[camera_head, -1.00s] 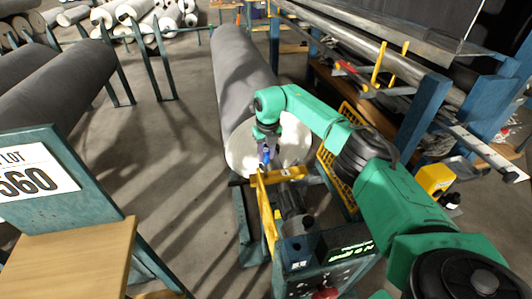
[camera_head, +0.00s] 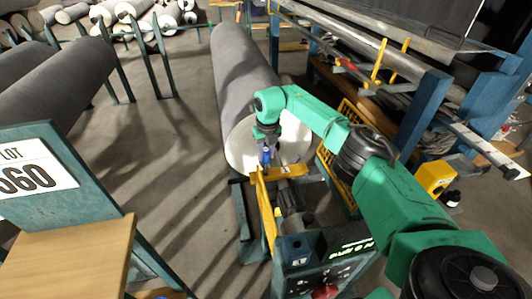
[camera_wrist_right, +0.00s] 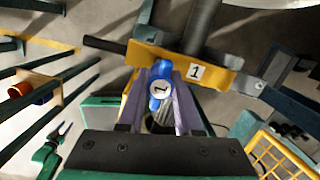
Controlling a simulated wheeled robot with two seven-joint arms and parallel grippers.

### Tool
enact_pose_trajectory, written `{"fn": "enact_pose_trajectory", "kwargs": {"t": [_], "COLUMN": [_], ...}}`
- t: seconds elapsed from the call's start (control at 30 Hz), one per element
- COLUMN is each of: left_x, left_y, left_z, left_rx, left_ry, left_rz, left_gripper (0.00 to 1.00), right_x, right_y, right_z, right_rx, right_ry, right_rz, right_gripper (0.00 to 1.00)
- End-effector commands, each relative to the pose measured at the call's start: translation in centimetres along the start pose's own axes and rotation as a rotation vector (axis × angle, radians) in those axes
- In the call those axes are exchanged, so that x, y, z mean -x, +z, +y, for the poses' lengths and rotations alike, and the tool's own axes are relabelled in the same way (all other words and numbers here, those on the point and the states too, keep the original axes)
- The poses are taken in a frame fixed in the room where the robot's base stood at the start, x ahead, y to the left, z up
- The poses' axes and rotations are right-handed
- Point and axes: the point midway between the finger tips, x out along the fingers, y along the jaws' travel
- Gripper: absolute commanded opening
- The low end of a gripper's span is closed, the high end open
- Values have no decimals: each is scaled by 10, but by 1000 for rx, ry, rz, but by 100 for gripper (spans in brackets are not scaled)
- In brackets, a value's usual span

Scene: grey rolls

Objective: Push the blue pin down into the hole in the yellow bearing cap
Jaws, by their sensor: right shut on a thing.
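My right gripper (camera_head: 265,155) is shut on the blue pin (camera_head: 266,157) and holds it at the yellow bearing cap (camera_head: 292,171). The cap (camera_wrist_right: 225,80) lies just beyond the fingers and carries a white label 1. The hole is hidden, so I cannot tell whether the pin's tip is in it. What looks like my left gripper (camera_wrist_right: 65,129) shows small at the lower left of the wrist view.
A large grey roll (camera_head: 240,70) with a white end lies behind the cap. A yellow bar (camera_head: 265,208) and a control box (camera_head: 325,262) stand in front. A blue rack with bars (camera_head: 425,110) is at the right.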

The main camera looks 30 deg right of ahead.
Motion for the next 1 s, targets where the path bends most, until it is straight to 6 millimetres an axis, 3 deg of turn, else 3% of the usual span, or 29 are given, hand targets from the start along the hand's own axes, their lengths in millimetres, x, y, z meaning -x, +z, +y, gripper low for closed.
{"fn": "enact_pose_trajectory", "kwargs": {"t": [1.0], "left_x": [-21], "left_y": [2], "left_z": [0], "left_rx": [-2], "left_ry": [0], "left_rz": [0], "left_gripper": [50], "right_x": [-32], "right_y": [-4], "right_z": [0], "right_rx": [0], "right_ry": [0], "right_rz": [1], "right_gripper": [0]}}
